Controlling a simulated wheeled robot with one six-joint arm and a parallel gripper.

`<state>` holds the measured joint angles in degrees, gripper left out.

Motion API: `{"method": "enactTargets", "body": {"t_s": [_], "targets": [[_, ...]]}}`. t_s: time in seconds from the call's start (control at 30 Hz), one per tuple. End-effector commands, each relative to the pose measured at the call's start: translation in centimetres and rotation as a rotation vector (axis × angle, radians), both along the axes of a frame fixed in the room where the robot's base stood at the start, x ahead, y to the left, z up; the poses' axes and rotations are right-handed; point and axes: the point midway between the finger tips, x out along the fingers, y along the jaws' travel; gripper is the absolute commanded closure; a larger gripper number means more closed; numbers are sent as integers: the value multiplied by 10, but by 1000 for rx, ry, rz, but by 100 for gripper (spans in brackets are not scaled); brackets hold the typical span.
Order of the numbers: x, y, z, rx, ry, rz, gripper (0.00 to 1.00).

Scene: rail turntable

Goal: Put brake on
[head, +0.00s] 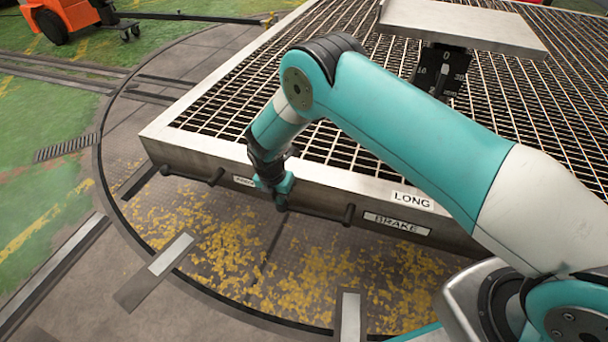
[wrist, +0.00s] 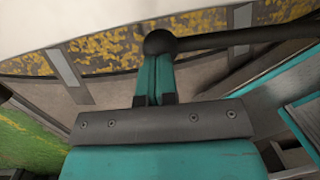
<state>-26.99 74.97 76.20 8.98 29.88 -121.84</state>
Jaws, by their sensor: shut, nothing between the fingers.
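The brake lever (head: 318,213) is a dark bar along the side of the platform, left of the BRAKE label (head: 397,223). A round dark end (head: 350,213) shows at its right. My gripper (head: 281,203) is at the bar's left end, fingers pointing down, shut and empty. In the wrist view the teal fingertips (wrist: 155,65) are together right at a dark ball knob (wrist: 160,43), and the bar runs right from it. The knob partly covers the tips; I cannot tell whether they touch it.
The turntable platform (head: 170,148) has a grating top and a LONG label (head: 411,200). A similar dark handle (head: 192,175) sits further left on its side. A scale post (head: 441,72) stands on top. An orange vehicle (head: 62,15) is far back left.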

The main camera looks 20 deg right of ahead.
Motion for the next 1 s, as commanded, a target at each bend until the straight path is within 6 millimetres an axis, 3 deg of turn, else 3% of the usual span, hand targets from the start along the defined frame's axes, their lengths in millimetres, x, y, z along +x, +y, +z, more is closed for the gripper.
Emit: {"method": "enactTargets", "body": {"t_s": [0.3,0.77,0.87,1.0], "targets": [[2,-9,-16,3,-1,-13,100],[1,-11,-20,3,-1,-13,100],[1,-10,-15,3,-1,-13,100],[2,-7,8,5,-5,-14,100]]}}
